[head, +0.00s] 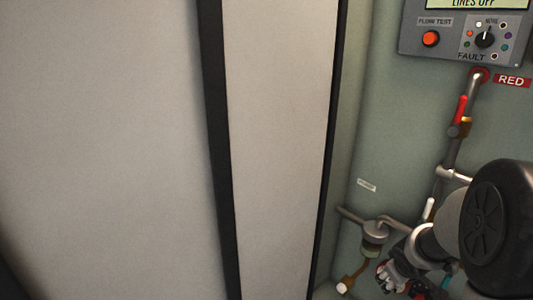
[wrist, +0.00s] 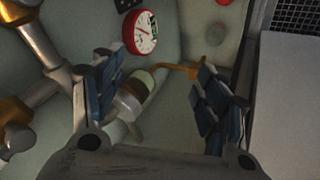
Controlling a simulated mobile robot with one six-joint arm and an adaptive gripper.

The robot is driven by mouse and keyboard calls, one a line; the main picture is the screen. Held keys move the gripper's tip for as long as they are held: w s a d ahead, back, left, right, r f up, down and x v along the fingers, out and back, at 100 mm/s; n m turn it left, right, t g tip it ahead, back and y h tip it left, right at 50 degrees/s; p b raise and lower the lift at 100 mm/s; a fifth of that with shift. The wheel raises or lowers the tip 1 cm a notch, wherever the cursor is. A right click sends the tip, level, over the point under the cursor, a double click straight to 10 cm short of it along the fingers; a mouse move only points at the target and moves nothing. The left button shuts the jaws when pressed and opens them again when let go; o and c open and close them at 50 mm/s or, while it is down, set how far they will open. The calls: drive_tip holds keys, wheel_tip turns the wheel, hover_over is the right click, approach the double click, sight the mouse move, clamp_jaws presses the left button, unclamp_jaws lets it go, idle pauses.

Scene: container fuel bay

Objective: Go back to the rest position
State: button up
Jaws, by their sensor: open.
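In the wrist view my gripper (wrist: 155,92) is open, with a blue-padded finger at each side and nothing held between them. Beyond the gap are a pale cylindrical fitting (wrist: 135,95) and a bent copper-coloured pipe (wrist: 178,68), which look set back from the fingers. A round gauge with a red rim (wrist: 140,31) is above the gap, on the wall side. In the head view my arm fills the lower right and covers part of the pipework; my gripper is hard to make out there.
In the head view a control panel (head: 466,30) has an orange-red button (head: 431,38), a knob (head: 485,39) and a partly cut-off display reading "LINES OFF". Below are a RED label (head: 511,81) and a red valve handle (head: 460,109). Pale upright panels (head: 110,140) fill the left.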

drive_tip(key=s+a+r+m, duration=0.3)
drive_tip(key=s+a+r, duration=0.55)
drive_tip(key=r, duration=0.35)
drive_tip(key=s+a+r+y, duration=0.1)
drive_tip(key=s+a+r, duration=0.1)
drive_tip(key=s+a, duration=0.4)
drive_tip(key=s+a+r+y, duration=0.1)
drive_tip(key=s+a, duration=0.5)
drive_tip(key=s, duration=0.6)
drive_tip(key=shift+a+r+m+g+y, duration=0.3)
drive_tip(key=shift+r+m+g+y, duration=0.1)
drive_tip(key=shift+y, duration=0.3)
